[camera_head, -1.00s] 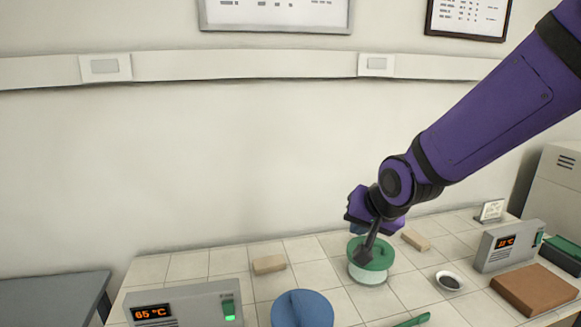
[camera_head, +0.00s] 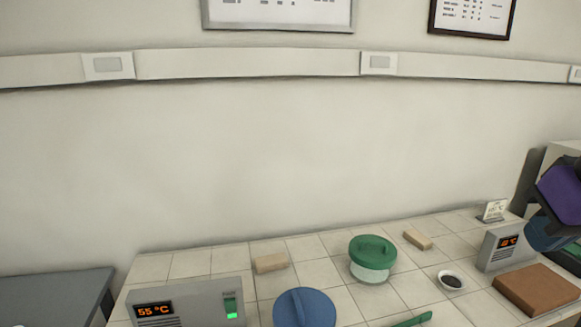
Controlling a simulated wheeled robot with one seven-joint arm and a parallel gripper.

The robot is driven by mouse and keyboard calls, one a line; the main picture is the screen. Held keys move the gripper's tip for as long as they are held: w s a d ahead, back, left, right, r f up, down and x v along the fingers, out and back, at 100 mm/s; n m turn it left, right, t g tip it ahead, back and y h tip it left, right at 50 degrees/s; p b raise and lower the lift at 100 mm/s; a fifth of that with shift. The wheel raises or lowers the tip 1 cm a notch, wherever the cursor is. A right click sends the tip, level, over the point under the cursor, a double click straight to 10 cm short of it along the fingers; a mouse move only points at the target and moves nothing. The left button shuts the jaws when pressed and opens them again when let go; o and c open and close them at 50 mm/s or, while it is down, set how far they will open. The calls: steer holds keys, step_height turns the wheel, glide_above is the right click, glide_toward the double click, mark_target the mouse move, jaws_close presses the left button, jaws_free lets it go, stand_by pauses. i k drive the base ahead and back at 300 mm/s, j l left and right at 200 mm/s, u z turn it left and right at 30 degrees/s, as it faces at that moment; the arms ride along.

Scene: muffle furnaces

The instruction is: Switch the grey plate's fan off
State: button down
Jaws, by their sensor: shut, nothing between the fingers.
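Two grey units with orange displays stand on the tiled bench; no label tells me which is the grey plate. The left grey unit (camera_head: 197,296) reads 55 °C and has a green rocker switch (camera_head: 231,305) with a bright lower part. The right grey unit (camera_head: 497,252) has a small display, hard to read. Its right end, where a green switch showed before, is covered by my arm's end. My gripper (camera_head: 549,227) is at the right edge beside this unit, partly cut off. It is shut and holds nothing; its fingertips are not distinct, and I cannot tell whether it touches anything.
A green-lidded glass jar (camera_head: 372,260), a small bowl of dark material (camera_head: 450,280) and a brown block (camera_head: 536,290) stand near the right unit. A small sign (camera_head: 494,210) stands behind.

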mark_target(230, 303)
steer(key=u, duration=1.4)
